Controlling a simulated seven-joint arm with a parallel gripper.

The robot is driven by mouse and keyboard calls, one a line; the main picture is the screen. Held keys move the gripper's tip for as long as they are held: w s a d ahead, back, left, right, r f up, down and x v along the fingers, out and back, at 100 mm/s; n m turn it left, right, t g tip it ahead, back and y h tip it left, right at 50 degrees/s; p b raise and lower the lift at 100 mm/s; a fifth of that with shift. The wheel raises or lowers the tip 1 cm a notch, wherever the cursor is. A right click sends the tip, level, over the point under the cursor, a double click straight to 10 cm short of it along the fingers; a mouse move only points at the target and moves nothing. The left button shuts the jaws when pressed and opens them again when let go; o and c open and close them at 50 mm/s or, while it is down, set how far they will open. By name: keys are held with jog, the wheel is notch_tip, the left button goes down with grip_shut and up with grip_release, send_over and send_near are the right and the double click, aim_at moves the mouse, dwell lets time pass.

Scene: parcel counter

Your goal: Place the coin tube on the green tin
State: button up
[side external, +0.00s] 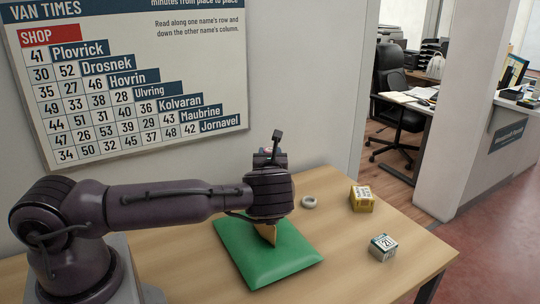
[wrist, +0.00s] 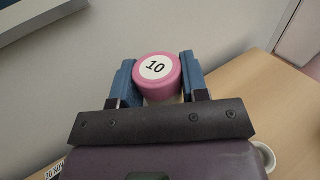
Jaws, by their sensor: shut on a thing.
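My gripper (wrist: 157,75) is shut on the coin tube (wrist: 156,76), a pink cylinder with a white round label reading 10. The tube sits between the two blue fingers, its labelled end toward the wrist camera. In the side view, my gripper (side external: 268,157) is above the table by the wall, and the tube is mostly hidden behind my wrist. The green tin (side external: 383,247) appears to be the small box with green sides and a white numbered label. It stands upright near the table's right edge, apart from and below my gripper, with nothing on it.
A green cushion-like pad (side external: 262,262) lies under my wrist, with a tan piece (side external: 267,234) partly hidden there. A yellow labelled box (side external: 362,199) and a pale ring (side external: 309,202) stand on the table (side external: 345,265). The wall (side external: 300,100) is close behind.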

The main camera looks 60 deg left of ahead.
jog(key=shift+f, duration=0.1)
jog(key=o, duration=1.1)
